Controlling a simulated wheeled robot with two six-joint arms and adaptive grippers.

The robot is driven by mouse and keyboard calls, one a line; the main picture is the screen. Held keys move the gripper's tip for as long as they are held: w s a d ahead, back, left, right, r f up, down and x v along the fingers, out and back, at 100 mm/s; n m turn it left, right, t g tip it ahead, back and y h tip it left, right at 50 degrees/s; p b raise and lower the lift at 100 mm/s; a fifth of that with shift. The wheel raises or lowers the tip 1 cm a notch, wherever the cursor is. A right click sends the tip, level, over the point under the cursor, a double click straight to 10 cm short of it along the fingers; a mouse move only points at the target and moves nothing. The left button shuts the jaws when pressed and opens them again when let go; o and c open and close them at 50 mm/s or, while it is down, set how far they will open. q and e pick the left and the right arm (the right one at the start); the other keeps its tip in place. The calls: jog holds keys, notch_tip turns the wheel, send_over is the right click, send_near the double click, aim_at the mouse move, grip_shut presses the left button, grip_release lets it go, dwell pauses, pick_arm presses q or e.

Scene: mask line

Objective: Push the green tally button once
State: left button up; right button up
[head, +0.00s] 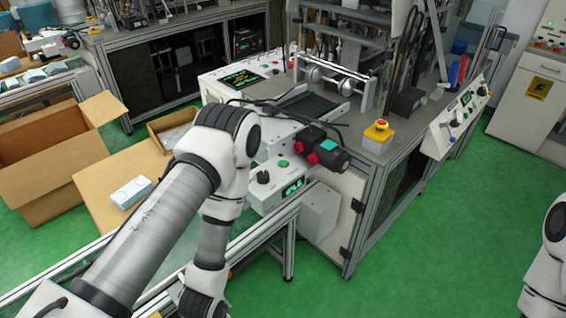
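The green tally button (283,163) sits on top of a white counter box (268,197) near the middle of the head view. A black knob (263,177) is to its left, and a green lit display (292,187) is on the box's front face. The button looks uncovered; I cannot tell whether it is pressed. My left arm comes in from the lower left, bends up beside the box and runs down out of the bottom of the picture; its gripper is not in view. Only a piece of my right arm shows at the right edge, without its gripper.
A black unit with red knobs (340,160) sticks out just right of the button. A yellow box with a red stop button (378,131) stands on the machine table. Open cardboard boxes (55,150) and a white pack (131,192) lie left. Green floor (440,250) is free at right.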

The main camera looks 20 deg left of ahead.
pick_arm(q)
grip_shut()
dwell(1.0)
